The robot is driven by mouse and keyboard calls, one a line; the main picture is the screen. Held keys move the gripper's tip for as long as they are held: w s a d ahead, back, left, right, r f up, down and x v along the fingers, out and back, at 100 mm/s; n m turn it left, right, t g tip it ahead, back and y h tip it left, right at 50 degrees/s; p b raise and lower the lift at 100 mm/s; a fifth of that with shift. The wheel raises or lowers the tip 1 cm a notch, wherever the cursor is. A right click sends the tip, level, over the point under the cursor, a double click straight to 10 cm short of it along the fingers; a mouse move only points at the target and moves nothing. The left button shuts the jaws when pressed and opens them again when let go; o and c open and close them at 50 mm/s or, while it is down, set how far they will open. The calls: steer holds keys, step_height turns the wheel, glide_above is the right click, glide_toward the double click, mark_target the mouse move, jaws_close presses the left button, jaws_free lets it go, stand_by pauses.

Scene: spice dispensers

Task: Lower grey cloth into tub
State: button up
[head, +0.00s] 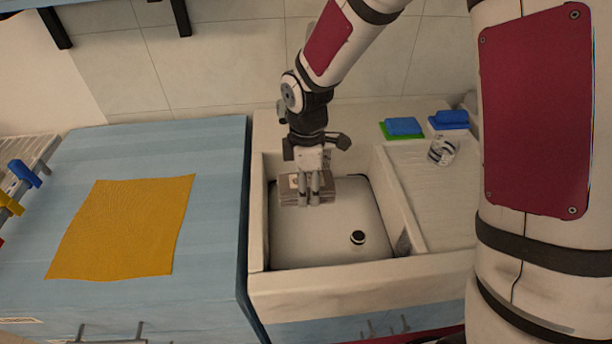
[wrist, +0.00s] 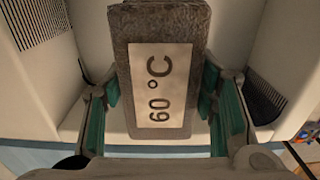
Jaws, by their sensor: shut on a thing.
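The grey cloth (head: 291,194) looks like a folded block with a pale label reading "60 °C"; the label faces the camera in the wrist view, where the cloth (wrist: 160,27) fills the middle. My gripper (head: 314,199) is shut on it, with a green pad on each side in the wrist view. The tub is a white sink basin (head: 328,259), seen in the head view. The gripper and cloth are over the back left part of it, within its outline. I cannot tell whether the cloth touches the basin floor.
A dark round drain (head: 358,237) is in the basin floor. A yellow cloth (head: 125,228) lies on the blue counter (head: 215,160) to the left. Blue and green sponges (head: 403,126) and a clear glass (head: 442,150) stand on the drainboard (head: 435,205) to the right.

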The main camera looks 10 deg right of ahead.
steer(key=shift+f+b, duration=4.95)
steer(key=shift+f, duration=2.7)
steer(key=o, duration=1.3)
steer(key=shift+c, duration=0.2)
steer(key=shift+r, duration=0.15)
step_height(320, 180, up, 11)
steer(key=shift+f, duration=0.1)
steer(key=shift+r, duration=0.5)
